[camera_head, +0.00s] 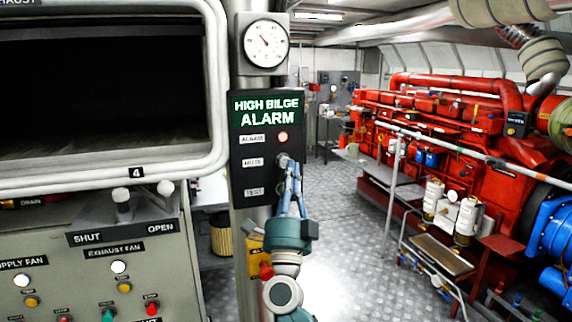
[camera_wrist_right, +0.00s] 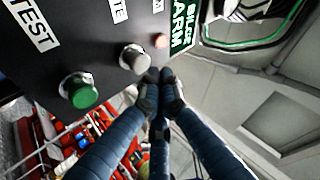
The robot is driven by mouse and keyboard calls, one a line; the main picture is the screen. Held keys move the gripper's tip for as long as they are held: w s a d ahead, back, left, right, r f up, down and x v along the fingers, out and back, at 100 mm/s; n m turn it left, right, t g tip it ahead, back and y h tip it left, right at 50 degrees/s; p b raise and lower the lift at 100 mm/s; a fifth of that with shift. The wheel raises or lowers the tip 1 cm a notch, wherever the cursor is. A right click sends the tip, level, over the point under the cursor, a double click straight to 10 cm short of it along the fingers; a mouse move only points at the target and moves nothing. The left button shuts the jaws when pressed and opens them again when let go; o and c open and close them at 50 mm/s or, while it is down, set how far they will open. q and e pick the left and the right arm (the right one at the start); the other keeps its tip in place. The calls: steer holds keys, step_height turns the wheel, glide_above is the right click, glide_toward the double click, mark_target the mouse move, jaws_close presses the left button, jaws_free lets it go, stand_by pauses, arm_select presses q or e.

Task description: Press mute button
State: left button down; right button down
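The black HIGH BILGE ALARM panel (camera_head: 267,110) is fixed to a post in the head view. Its MUTE label (camera_head: 253,162) is in the middle row, and the silver mute button (camera_wrist_right: 134,59) shows in the wrist view. My right gripper (camera_head: 287,162) has its fingers drawn together, with the tips at the mute button in the head view. In the wrist view the right fingertips (camera_wrist_right: 159,84) are close beside the button; I cannot tell whether they touch it. In the head view the tips partly cover the button. My left gripper is not in view.
The green test button (camera_wrist_right: 82,93) sits beside the mute button. The alarm lamp (camera_head: 283,137) glows orange-red above. A gauge (camera_head: 266,43) tops the post. A control console (camera_head: 60,270) stands left, and a red engine (camera_head: 440,130) with railings stands right. Floor shows between.

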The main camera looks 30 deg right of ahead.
steer(key=shift+w, duration=0.15)
steer(key=shift+w+d, duration=0.1)
steer(key=shift+w, duration=0.2)
steer(key=shift+w+d, duration=0.15)
steer(key=shift+w, duration=0.3)
stand_by(0.9)
steer(key=shift+s, duration=0.2)
steer(key=shift+s+a, duration=0.25)
steer(key=shift+s, duration=0.45)
steer(key=shift+p, duration=0.3)
steer(key=s+p, duration=0.1)
steer(key=s, duration=0.1)
steer(key=s+a+p, duration=0.1)
steer(key=s, duration=0.1)
steer(key=shift+s, duration=0.4)
